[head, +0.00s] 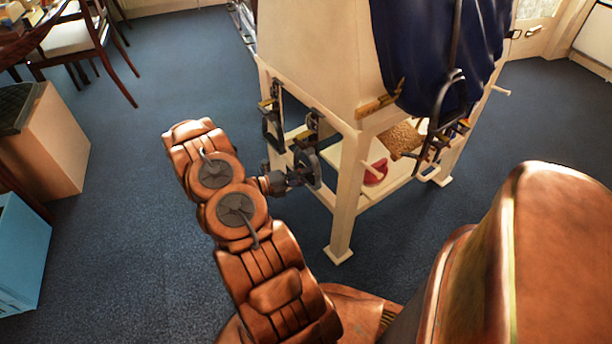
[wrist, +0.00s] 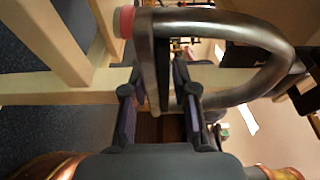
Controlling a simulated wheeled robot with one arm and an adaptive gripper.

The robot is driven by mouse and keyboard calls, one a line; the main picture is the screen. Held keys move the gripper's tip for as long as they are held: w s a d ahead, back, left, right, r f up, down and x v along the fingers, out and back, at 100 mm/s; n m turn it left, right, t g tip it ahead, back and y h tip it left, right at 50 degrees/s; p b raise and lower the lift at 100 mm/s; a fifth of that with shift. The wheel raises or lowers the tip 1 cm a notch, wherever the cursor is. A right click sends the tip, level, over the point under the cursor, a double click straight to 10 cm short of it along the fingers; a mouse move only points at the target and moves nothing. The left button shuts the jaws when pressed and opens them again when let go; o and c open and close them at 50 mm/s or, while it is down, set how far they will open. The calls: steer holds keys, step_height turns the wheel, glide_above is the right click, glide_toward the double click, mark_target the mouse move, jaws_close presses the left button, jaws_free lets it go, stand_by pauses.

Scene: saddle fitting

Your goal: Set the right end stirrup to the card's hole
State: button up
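In the wrist view a metal stirrup (wrist: 235,28) fills the upper part, a curved loop with a straight, dark-edged bar. My gripper (wrist: 158,68) has one finger on each side of that bar; I cannot tell whether both touch it. In the head view my gripper (head: 308,170) is beside the cream stand, near its front leg, and its fingertips are hard to make out. A dark stirrup (head: 446,100) hangs at the stand's right, in front of the blue cloth. Another dark loop (head: 272,127) hangs at the left side. I cannot make out a card with holes.
The cream stand (head: 343,200) has a low shelf bearing a red round item (head: 376,172). A brown textured pad (head: 401,139) shows under its top. A box (head: 48,145) and a blue container (head: 20,250) stand at the left. The blue carpet between is clear.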

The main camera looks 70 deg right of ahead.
steer(key=o, duration=0.3)
steer(key=shift+w, duration=0.1)
steer(key=v, duration=1.2)
stand_by(0.8)
steer(key=a+r+m+t+y+p, duration=0.15)
steer(key=a+r+m+p, duration=0.3)
steer(key=r, duration=0.55)
steer(key=a+r+m+t+y+p, duration=0.15)
steer(key=a+r+m+p, duration=0.35)
steer(key=r, duration=0.6)
steer(key=a+r+m+y+p, duration=0.35)
steer(key=a+r, duration=0.25)
steer(key=r, duration=0.4)
steer(key=s+a+r+m+t+y+p, duration=0.1)
steer(key=s+a+r+m+t+p, duration=0.2)
steer(key=a+r+p, duration=0.3)
steer(key=s+a+r+m+t+y+p, duration=0.2)
steer(key=s+a+r+m+p, duration=0.3)
steer(key=a+r, duration=0.5)
steer(key=s+a+r+m+t+y+p, duration=0.2)
steer(key=s+a+r+m+t+p, duration=0.1)
steer(key=a+r, duration=0.6)
steer(key=shift+s+r+m+t+y+p, duration=0.15)
steer(key=shift+s+r+m+p, duration=0.1)
steer(key=shift+m+p, duration=0.55)
steer(key=shift+s+r+m+t+y+p, duration=0.15)
steer(key=shift+s+r+m+p, duration=0.2)
steer(key=shift+p, duration=0.75)
